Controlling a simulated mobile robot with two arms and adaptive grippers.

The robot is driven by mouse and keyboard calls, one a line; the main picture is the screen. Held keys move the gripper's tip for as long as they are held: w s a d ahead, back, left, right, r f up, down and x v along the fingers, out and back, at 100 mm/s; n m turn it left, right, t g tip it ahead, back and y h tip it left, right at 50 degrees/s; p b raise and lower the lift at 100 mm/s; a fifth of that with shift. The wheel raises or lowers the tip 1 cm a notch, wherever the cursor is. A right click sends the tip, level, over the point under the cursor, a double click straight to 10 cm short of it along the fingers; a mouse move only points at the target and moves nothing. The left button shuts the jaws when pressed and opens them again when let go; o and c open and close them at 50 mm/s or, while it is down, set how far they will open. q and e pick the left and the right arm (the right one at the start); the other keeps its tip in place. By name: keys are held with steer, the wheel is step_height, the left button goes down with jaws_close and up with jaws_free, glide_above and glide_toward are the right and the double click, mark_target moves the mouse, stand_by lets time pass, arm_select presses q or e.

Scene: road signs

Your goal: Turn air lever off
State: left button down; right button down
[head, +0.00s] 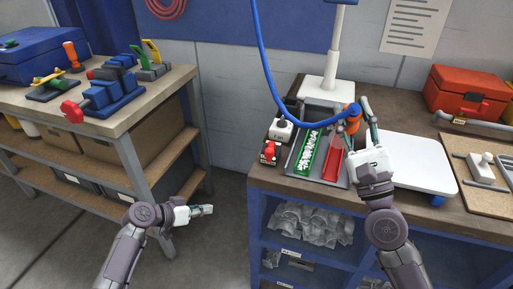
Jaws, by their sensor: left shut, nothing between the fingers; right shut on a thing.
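A small dark box with a red lever (269,152) and a green label stands at the left front of the right-hand bench; I take it for the air lever. Its exact position is too small to tell. My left gripper (211,209) is shut and empty, low over the floor between the benches, apart from the lever. My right gripper (357,118) is shut on an orange tool (352,111) with a blue hose (275,95), above the back of the bench. The fingers partly hide the tool.
A grey tray (294,158) holds a green strip (307,152) and a red strip (333,158). A white stand (326,88) rises behind it. A white board (410,165) and a red toolbox (468,92) are at right. The left bench (130,112) holds blue vises.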

arm_select(q)
steer(key=s+d+r+m+g+h, duration=0.1)
steer(key=d+r+m+h, duration=0.1)
steer(key=r, duration=1.1)
steer(key=d+r+m+h, duration=0.2)
steer(key=r+m+h, duration=0.2)
steer(key=r, duration=1)
steer(key=m, duration=0.2)
steer(key=shift+s+d+m+g+h, duration=0.15)
steer(key=shift+s+m+g+h, duration=0.15)
steer(key=shift+s+m+g, duration=0.1)
steer(key=f+x, duration=0.3)
steer(key=x, duration=1)
